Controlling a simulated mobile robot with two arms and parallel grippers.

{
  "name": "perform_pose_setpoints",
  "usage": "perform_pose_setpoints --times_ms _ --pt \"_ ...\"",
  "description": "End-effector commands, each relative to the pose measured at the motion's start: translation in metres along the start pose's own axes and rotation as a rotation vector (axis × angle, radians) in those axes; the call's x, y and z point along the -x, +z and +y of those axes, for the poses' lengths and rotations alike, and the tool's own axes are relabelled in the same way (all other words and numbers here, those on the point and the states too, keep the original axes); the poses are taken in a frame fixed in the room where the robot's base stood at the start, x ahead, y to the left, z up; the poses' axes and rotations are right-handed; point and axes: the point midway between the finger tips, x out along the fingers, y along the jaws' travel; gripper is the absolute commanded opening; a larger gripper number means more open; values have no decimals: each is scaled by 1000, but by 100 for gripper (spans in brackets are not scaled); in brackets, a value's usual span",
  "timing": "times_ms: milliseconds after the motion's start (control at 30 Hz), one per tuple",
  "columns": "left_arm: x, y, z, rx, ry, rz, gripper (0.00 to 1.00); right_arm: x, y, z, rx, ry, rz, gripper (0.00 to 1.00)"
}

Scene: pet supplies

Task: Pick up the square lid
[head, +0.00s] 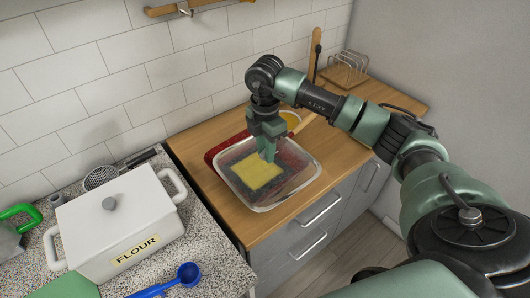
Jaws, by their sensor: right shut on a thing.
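The square lid (272,205) looks clear and see-through with a pale rim. It is over the wooden counter, above or on a red tray (213,155); I cannot tell whether the two touch. A yellow square thing (256,171) shows within the lid's outline. My right gripper (268,154) reaches down from above to the middle of the lid and is shut on it. The fingers hide the exact contact. My left gripper is out of view.
A white flour box (121,225) and a blue scoop (187,274) are on the speckled counter at left. The wooden counter (345,150) is bare to the right, below a wire rack (345,69).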

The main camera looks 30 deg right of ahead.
Motion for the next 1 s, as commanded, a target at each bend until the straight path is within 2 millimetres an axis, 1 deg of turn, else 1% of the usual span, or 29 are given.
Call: perform_pose_setpoints --times_ms 67,167,267,367,400,467,500,600,700,833,933,1000 --pt "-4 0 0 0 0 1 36 9 0 1 1 3 2 0" --pt "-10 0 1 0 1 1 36 27 0 2 1 12 2 0" --pt "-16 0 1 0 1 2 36 51 0 2 0 16 2 0" --pt "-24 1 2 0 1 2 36 81 0 3 0 20 3 0" --pt "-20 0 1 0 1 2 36 97 1 3 0 20 1 0" --pt "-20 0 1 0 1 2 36 116 1 2 -2 20 0 0" --pt "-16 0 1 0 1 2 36 128 1 2 -2 19 -1 0" --pt "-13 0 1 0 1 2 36 151 2 1 -2 18 0 0" --pt "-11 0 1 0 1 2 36 168 1 1 -2 17 0 0" --pt "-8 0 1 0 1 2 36 185 1 1 -1 15 2 0" --pt "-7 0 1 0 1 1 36 189 0 2 0 14 2 0" --pt "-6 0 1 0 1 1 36 183 -1 5 6 11 4 0"
